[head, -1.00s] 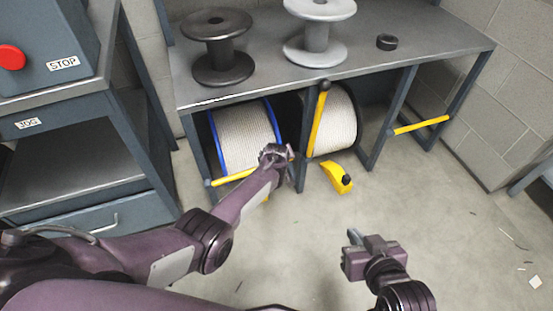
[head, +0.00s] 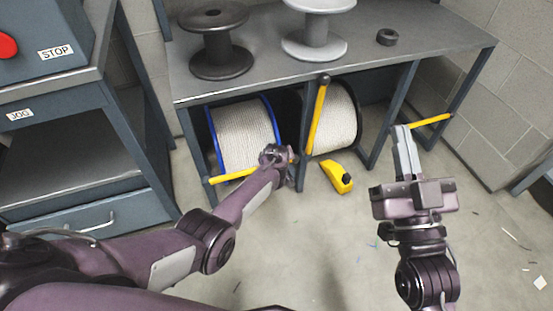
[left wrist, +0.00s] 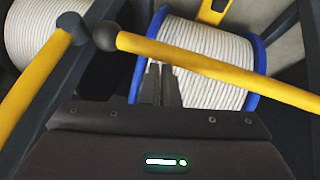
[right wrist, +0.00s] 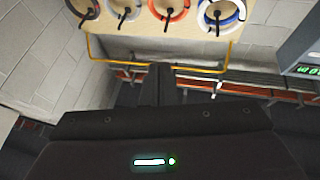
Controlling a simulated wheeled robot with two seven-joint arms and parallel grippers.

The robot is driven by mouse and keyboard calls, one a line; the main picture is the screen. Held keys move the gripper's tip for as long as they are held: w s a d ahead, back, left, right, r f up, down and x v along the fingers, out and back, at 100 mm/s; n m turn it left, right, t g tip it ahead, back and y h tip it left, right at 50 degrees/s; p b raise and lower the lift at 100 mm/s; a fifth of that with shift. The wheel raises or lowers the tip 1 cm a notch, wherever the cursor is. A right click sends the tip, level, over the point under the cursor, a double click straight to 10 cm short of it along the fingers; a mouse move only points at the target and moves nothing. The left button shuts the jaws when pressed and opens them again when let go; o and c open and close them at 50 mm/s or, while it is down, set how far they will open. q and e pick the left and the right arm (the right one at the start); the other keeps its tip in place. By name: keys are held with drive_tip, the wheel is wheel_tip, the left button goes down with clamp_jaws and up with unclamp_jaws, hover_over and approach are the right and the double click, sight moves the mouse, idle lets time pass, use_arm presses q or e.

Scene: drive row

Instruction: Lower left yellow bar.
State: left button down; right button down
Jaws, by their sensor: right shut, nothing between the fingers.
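The left yellow bar (head: 232,176) lies low across the front of the left bay, nearly level, before the blue-rimmed spool (head: 243,137). In the left wrist view the bar (left wrist: 220,72) crosses that spool and ends in a black knob. My left gripper (head: 289,158) is at the bar's right end, by the post between the bays. In the left wrist view its fingers (left wrist: 160,82) are close together beside the bar; contact and any small gap are unclear. My right gripper (head: 405,150) is shut and empty, raised in front of the right bay.
A second yellow bar (head: 318,115) stands steeply before the middle spool (head: 338,118). A third (head: 430,121) lies across the right bay. A yellow object (head: 337,177) lies on the floor. A cabinet is at left.

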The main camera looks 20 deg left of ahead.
use_arm(q)
drive_tip(key=shift+s+f, duration=0.2)
drive_tip(key=shift+f, duration=0.15)
